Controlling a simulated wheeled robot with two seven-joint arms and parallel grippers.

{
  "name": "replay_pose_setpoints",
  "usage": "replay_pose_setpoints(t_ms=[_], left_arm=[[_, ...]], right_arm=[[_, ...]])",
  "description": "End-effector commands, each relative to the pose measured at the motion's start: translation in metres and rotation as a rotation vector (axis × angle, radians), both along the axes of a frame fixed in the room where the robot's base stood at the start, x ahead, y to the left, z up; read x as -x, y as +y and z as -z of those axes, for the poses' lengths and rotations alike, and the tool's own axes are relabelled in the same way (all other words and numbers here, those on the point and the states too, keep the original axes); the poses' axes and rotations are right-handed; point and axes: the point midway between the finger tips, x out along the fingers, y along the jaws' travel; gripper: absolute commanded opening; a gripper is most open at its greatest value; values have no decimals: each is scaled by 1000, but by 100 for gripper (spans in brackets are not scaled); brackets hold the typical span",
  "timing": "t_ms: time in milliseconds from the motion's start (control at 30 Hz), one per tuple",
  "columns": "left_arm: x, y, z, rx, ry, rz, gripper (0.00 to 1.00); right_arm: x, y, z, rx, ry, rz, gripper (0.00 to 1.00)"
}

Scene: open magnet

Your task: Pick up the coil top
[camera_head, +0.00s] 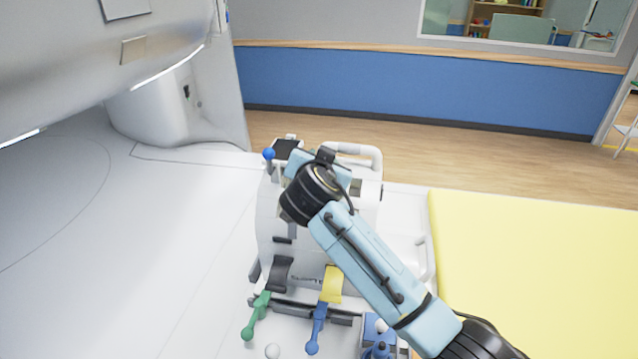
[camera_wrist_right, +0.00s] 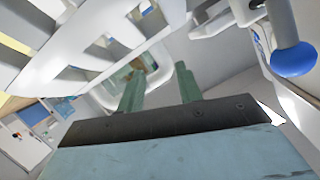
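In the right wrist view, a white slotted shell that looks like the coil top (camera_wrist_right: 85,30) fills the upper left, close to the fingers. In the head view, a white rounded frame (camera_head: 368,153) shows behind my right wrist, on top of a white unit (camera_head: 275,215); my arm covers much of it. My right gripper (camera_wrist_right: 158,88) has its two green fingers apart, with a white rim behind the left one. I see nothing clearly clamped between them. In the head view its fingertips are hidden behind the wrist. My left gripper is out of view.
A blue ball knob (camera_wrist_right: 296,59) is close on the right in the wrist view. Green (camera_head: 256,312) and blue (camera_head: 317,325) levers stand at the unit's near end. The magnet (camera_head: 95,50) overhangs the left. A yellow pad (camera_head: 540,265) lies clear at right.

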Motion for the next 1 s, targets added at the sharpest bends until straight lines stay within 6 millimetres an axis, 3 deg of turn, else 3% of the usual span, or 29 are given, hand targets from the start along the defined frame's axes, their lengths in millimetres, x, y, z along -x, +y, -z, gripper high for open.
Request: replay_pose_setpoints(t_ms=[167,600,967,1000], left_arm=[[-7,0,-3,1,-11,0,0],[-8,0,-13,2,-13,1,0],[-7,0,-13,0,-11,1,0],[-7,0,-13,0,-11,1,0]], right_arm=[[-7,0,2,1,1,-1,35],[-48,0,15,2,1,-1,35],[-52,0,17,-1,1,-2,35],[-52,0,17,-1,1,-2,30]])
